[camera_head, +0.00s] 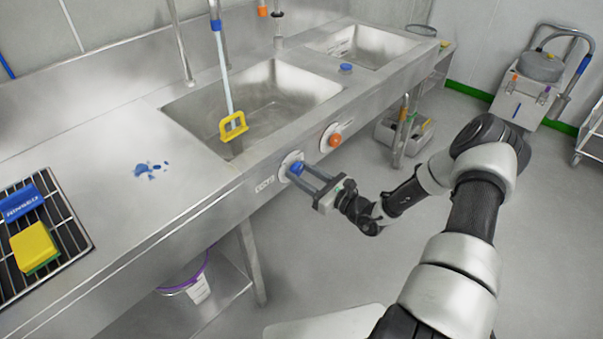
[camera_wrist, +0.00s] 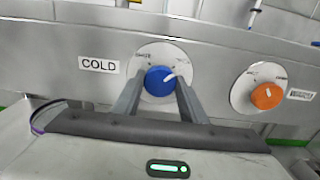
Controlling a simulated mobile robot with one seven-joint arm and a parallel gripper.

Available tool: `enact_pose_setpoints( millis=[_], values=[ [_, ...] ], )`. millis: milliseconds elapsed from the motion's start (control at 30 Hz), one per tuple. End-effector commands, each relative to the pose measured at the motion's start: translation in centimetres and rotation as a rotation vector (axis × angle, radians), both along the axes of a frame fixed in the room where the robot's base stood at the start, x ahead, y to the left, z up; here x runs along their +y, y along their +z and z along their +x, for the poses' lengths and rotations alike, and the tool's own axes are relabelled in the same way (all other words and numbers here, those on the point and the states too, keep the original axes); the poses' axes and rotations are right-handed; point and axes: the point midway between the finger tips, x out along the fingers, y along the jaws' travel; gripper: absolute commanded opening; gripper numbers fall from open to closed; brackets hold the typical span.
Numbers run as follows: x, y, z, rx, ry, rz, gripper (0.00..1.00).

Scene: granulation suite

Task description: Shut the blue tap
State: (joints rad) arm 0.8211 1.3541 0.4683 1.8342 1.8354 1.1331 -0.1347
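The blue tap (camera_head: 297,168) is a round knob on a white dial on the sink's front panel. In the wrist view the blue tap (camera_wrist: 161,82) sits right of a label reading COLD. Its white pointer mark slants to the upper right; the small dial lettering is too blurred to read. My gripper (camera_head: 299,173) reaches the panel with its two fingers parallel, one on each side of the knob. In the wrist view the fingers of my gripper (camera_wrist: 160,88) flank the knob closely; whether they press on it cannot be told.
An orange tap (camera_wrist: 267,96) on a similar dial is to the right on the same panel. A basin (camera_head: 270,88) holding a yellow-framed tool (camera_head: 233,126) is above. A rack (camera_head: 75,240) with a blue and a yellow block is at left.

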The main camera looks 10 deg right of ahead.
Motion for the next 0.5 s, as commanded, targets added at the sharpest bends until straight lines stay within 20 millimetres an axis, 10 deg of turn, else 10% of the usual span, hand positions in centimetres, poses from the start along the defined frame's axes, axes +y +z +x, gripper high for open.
enact_pose_setpoints(
  millis=[500],
  values=[
    [-0.03, -0.01, -0.02, -0.059, 0.0, -0.081, 0.16]
  ],
)
